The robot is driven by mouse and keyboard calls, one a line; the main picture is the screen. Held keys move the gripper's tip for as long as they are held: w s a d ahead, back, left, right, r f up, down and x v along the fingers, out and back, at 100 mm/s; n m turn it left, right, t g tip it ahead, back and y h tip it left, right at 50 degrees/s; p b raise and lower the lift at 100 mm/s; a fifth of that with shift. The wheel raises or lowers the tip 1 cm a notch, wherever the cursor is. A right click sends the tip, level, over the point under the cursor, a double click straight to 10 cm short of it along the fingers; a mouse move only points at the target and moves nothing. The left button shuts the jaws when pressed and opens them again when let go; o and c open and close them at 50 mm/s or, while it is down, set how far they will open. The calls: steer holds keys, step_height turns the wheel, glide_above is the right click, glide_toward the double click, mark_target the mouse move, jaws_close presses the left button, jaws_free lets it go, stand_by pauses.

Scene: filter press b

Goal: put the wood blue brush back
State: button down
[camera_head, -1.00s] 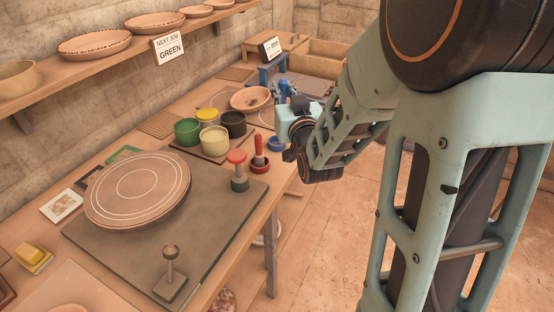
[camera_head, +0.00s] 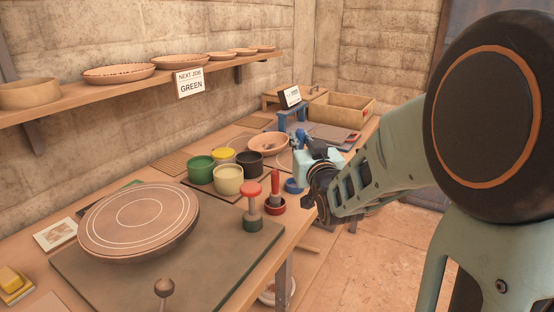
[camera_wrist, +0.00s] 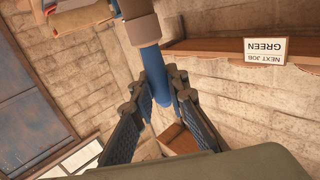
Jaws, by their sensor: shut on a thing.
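My gripper (camera_wrist: 158,88) is shut on the wood blue brush (camera_wrist: 154,68), with a finger on each side of its blue handle in the wrist view. Beyond the handle are a brownish and a pale block-like part of it. In the head view my gripper (camera_head: 314,158) is over the right edge of the workbench, and a bit of blue (camera_head: 301,138) shows at its far side; the rest is hidden by the gripper. A small blue cup (camera_head: 292,186) sits on the bench just below and left of my gripper. Its inside is mostly hidden.
A red handled tool (camera_head: 275,185) stands in a red cup beside the blue cup. Left of it are a red-and-green stamp-like piece (camera_head: 251,205) and green, yellow, cream and black pots (camera_head: 228,181). A terracotta bowl (camera_head: 268,142) and blue stand (camera_head: 292,117) lie behind.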

steer(key=w+f+b, duration=0.1)
steer(key=w+f, duration=0.8)
steer(key=f, duration=0.1)
steer(key=shift+d+f+b, duration=0.3)
steer(key=shift+f, duration=0.1)
steer(key=shift+w, duration=0.1)
steer(key=shift+f, duration=0.2)
steer(key=c, duration=2.3)
jaws_free()
steer(key=shift+b, duration=0.3)
steer(key=shift+c, duration=0.2)
steer(key=o, duration=0.4)
steer(key=shift+o, duration=0.2)
steer(key=shift+r, duration=0.1)
